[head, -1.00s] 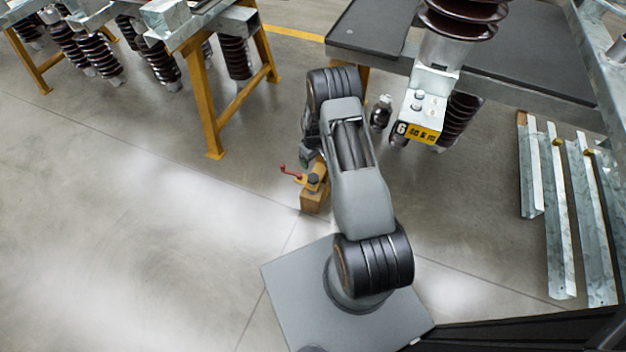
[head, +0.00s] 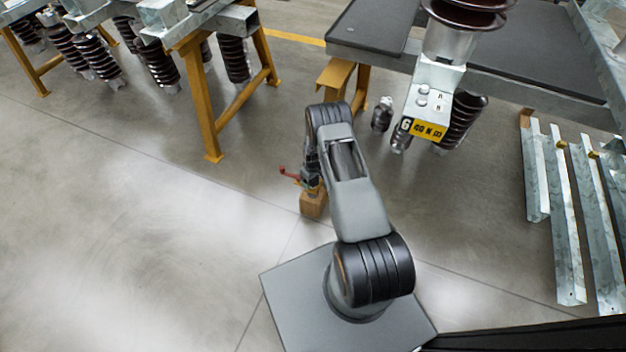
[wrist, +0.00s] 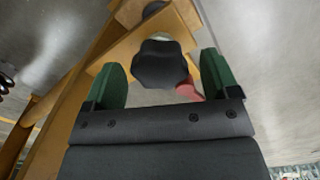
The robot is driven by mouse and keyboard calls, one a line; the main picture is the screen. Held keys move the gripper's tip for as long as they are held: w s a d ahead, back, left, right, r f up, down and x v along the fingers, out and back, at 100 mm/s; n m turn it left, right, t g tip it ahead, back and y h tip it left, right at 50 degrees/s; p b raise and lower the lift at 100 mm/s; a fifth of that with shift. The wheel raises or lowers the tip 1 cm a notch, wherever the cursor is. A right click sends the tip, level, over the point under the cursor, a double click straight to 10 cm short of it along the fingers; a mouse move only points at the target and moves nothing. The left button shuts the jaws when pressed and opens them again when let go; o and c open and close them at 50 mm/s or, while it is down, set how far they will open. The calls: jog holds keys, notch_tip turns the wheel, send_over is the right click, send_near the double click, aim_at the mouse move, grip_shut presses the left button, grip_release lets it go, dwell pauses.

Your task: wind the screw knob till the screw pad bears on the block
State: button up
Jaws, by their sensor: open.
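The screw knob (wrist: 160,64) is black and lobed. In the wrist view it sits between the two green fingertips of my gripper (wrist: 165,78), with a gap on each side. My gripper is open. A red handle (wrist: 189,90) shows just right of the knob. The wooden block (head: 313,205) stands on the floor in the head view, below the end of my arm. The red handle shows there too (head: 284,171), left of my gripper. The screw pad is hidden, so I cannot tell whether it touches the block.
A yellow-legged trestle (head: 205,110) stands at the left with ribbed brown insulators. A dark-topped table (head: 375,30) is at the back. A hanging insulator with a yellow label (head: 428,130) is right of my arm. Metal profiles (head: 565,215) lean at the right. The floor at left is clear.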

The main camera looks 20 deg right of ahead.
jog(key=c, duration=0.9)
jog(key=shift+m, duration=0.4)
jog(key=shift+f+m+b, duration=0.1)
jog(key=shift+m+b, duration=0.65)
jog(key=shift+m, duration=0.25)
jog(key=m+b, duration=0.1)
jog(key=m, duration=0.3)
jog(key=shift+m+b, duration=0.3)
jog(key=shift+b, duration=0.1)
jog(key=m+b, duration=0.1)
jog(key=m, duration=0.3)
jog(key=m+b, duration=0.1)
jog(key=m, duration=0.3)
